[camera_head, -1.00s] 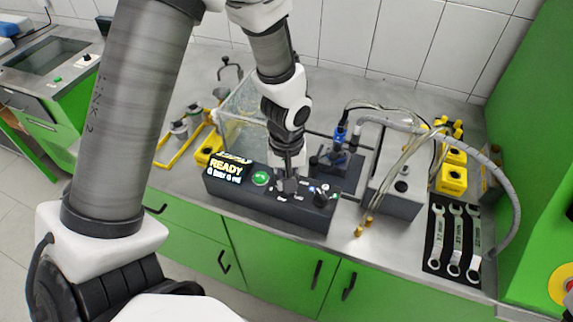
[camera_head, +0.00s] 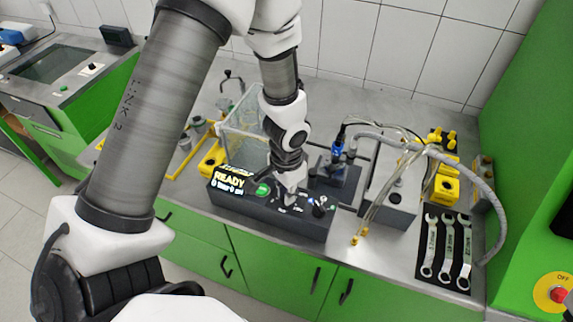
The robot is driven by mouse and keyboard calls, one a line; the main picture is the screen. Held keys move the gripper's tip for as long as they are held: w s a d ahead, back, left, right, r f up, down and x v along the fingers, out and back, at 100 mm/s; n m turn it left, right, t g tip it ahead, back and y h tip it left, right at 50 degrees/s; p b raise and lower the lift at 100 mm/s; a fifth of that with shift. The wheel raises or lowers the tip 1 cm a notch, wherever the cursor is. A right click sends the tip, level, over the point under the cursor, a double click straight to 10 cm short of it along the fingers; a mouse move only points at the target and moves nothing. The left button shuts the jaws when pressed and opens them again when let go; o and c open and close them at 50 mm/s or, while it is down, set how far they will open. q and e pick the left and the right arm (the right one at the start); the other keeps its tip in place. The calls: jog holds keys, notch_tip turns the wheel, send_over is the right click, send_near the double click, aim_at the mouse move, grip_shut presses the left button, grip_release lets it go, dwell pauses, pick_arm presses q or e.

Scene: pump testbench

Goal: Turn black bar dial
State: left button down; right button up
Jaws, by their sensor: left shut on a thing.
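The dark control panel (camera_head: 258,209) lies on the bench with a lit READY display (camera_head: 231,179) at its left end and a green button (camera_head: 263,190). My left gripper (camera_head: 290,199) points down onto the panel's middle, right of the green button. It is shut on the black bar dial, which its fingers mostly hide, so the dial's angle cannot be read. My right gripper is out of view.
A clear tank (camera_head: 240,135) and a pump with a blue part (camera_head: 337,150) stand behind the panel. A grey box (camera_head: 388,208) with hoses is at right, with yellow blocks (camera_head: 446,188) and several wrenches (camera_head: 447,245) beyond it. A red emergency stop (camera_head: 561,294) is at far right.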

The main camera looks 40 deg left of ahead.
pick_arm(q)
jog(key=shift+s+m+p, duration=0.1)
jog(key=shift+m+p, duration=0.3)
jog(key=shift+m, duration=0.9)
jog(key=c, duration=1.2)
grip_release()
notch_tip(320, 180, up, 12)
